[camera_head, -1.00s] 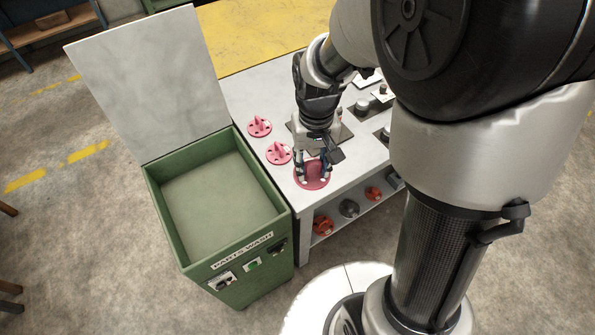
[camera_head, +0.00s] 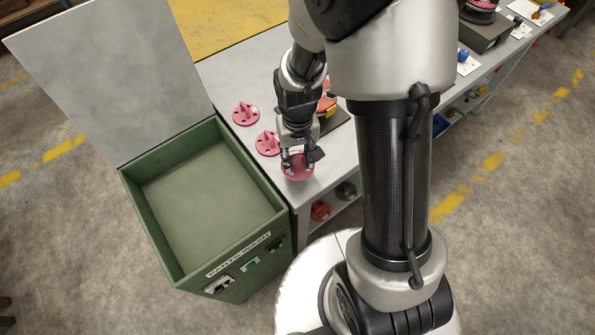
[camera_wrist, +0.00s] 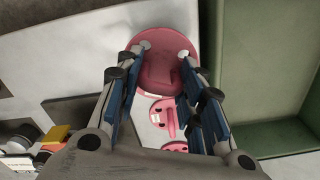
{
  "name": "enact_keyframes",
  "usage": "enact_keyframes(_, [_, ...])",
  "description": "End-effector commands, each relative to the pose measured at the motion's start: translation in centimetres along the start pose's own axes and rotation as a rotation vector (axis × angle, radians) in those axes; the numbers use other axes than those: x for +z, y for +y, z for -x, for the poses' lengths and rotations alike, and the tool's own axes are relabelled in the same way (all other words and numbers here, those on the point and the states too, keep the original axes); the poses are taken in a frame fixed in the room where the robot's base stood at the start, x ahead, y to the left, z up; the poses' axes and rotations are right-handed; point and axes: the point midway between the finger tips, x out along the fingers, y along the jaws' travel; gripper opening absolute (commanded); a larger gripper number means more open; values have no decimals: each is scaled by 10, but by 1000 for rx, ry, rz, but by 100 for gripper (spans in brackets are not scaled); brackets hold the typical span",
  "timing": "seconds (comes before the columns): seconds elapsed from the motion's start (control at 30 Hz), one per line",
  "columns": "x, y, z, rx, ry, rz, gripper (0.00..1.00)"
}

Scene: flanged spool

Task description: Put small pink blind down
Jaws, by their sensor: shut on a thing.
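A pink round blind (camera_head: 298,168) is in my gripper (camera_head: 296,160), at the front corner of the grey bench top (camera_head: 335,165). In the wrist view the pink disc (camera_wrist: 165,62) sits between the two fingers of my gripper (camera_wrist: 168,58), which is shut on it. I cannot tell whether the disc touches the bench. Two other pink blinds with raised grips stand on the bench behind and to the left, one nearer (camera_head: 267,143) and one farther (camera_head: 245,113). They also show below the held one in the wrist view (camera_wrist: 163,117).
A green parts-wash bin (camera_head: 205,205) with its lid (camera_head: 110,75) raised stands left of the bench. A red-orange part (camera_head: 326,103) sits on a dark plate behind my gripper. Red and grey parts (camera_head: 320,210) lie on the lower shelf.

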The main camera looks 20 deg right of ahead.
Motion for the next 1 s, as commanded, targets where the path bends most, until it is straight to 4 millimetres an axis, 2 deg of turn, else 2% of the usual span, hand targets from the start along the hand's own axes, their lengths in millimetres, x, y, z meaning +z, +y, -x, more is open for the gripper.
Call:
enact_keyframes(0.03, [0, 0, -11, 0, -1, 0, 8])
enact_keyframes(0.33, [-1, 0, -32, 0, 1, 0, 8])
enact_keyframes(0.57, [0, 0, -64, 0, 0, 0, 8])
enact_keyframes(0.97, [-1, 0, -69, 0, 3, 0, 8])
enact_keyframes(1.0, [-1, 0, -68, 0, 2, 0, 38])
